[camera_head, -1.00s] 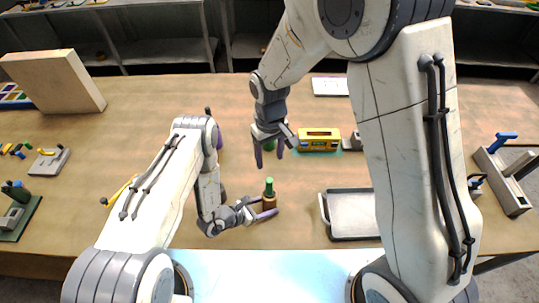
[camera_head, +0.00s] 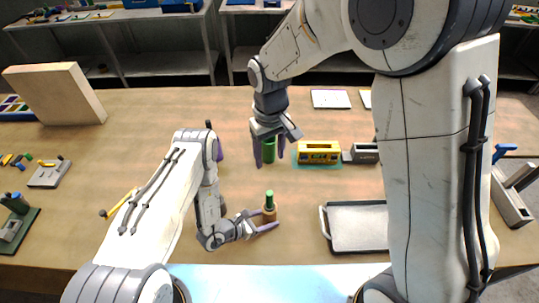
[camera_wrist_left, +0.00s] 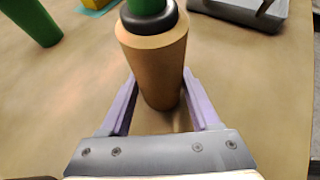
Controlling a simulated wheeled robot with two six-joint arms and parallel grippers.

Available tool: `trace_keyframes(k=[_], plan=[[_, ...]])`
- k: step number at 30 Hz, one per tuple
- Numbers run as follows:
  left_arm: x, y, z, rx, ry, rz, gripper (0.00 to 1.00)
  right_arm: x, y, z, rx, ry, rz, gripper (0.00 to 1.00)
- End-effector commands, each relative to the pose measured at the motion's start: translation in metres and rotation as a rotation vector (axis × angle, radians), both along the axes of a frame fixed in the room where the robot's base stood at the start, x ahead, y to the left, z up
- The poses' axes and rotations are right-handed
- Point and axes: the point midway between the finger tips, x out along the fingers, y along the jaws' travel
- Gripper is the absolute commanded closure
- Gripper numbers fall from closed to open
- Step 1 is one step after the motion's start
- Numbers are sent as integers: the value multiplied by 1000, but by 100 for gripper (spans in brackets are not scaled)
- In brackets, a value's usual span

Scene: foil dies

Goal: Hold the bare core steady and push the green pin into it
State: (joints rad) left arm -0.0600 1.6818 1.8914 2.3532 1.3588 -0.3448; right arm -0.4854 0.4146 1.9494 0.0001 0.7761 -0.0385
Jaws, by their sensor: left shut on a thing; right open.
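The core (camera_head: 269,214) is a tan, slightly tapered cylinder standing upright on the table. It also shows large in the left wrist view (camera_wrist_left: 158,70), with a black ring on top. A green pin (camera_head: 269,197) stands upright in that ring; its base also shows in the left wrist view (camera_wrist_left: 147,6). How deep it sits I cannot tell. My left gripper (camera_head: 267,222) is shut on the core, one lilac finger on either side (camera_wrist_left: 160,105). My right gripper (camera_head: 269,162) is open, pointing down behind the core and apart from the pin.
A separate green cylinder (camera_head: 269,150) shows between the right fingers; it also shows in the left wrist view (camera_wrist_left: 32,20). A yellow box (camera_head: 319,152) stands to its right on a teal mat. A grey tray (camera_head: 360,240) lies right of the core. A wooden block (camera_head: 55,95) stands back left.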

Motion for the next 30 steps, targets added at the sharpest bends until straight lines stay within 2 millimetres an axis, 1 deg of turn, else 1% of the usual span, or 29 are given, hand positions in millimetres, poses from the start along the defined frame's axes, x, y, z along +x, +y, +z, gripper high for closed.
trace_keyframes(k=[1, 2, 3, 4, 13, 17, 20, 24, 30], plan=[[0, 0, 0, 0, 0, 0, 68, 0, 0, 0, 0, 0, 0, 36], [0, 0, 0, 0, 0, 0, 26, 0, 0, 0, 0, 0, 0, 36], [0, 0, 0, 0, 0, 0, 10, 0, 0, 0, 0, 0, 0, 36], [0, 0, 0, 0, 0, 0, 2, 0, 0, 0, 0, 0, 0, 36], [0, 0, 0, 0, 0, 0, 2, 0, 0, 0, 0, 0, 0, 36], [-4, 7, 4, 1, 3, 3, 2, 0, 0, 0, 0, 0, 0, 36], [-11, 19, 11, 0, 3, 7, 2, 0, 0, 0, 0, 0, 0, 36], [-25, 41, 26, 0, 4, 10, 2, 0, 0, 0, 0, 0, 0, 36], [-44, 68, 44, -1, 2, 9, 2, 0, 0, 0, 0, 0, 0, 36]])
